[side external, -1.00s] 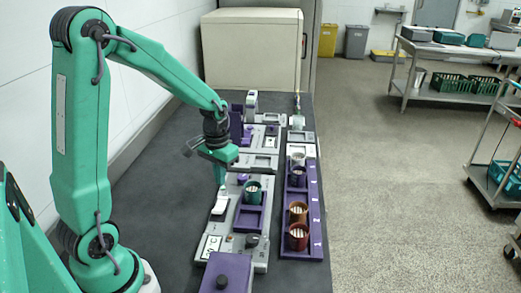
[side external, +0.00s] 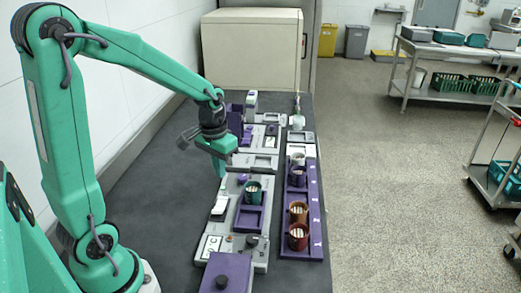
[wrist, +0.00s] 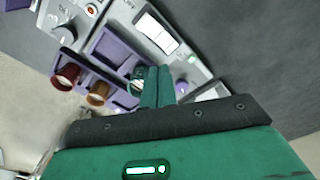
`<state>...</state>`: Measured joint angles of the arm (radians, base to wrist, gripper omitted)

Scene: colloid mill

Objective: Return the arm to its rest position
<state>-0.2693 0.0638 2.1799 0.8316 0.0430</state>
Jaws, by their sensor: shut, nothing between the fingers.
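My gripper (side external: 221,170) hangs above the left edge of the grey machine panel (side external: 215,242), fingers pointing down. In the wrist view my gripper (wrist: 157,86) has its two green fingers together with nothing between them. A green cup (side external: 253,194) stands in the purple holder on the panel, apart from my gripper. In the wrist view the fingers partly hide the cup beside them. The arm is bent at the elbow and reaches forward over the bench.
A purple block with a knob (side external: 226,272) stands at the front. A beige box (side external: 252,50) stands at the back. The bench left of the panel is clear.

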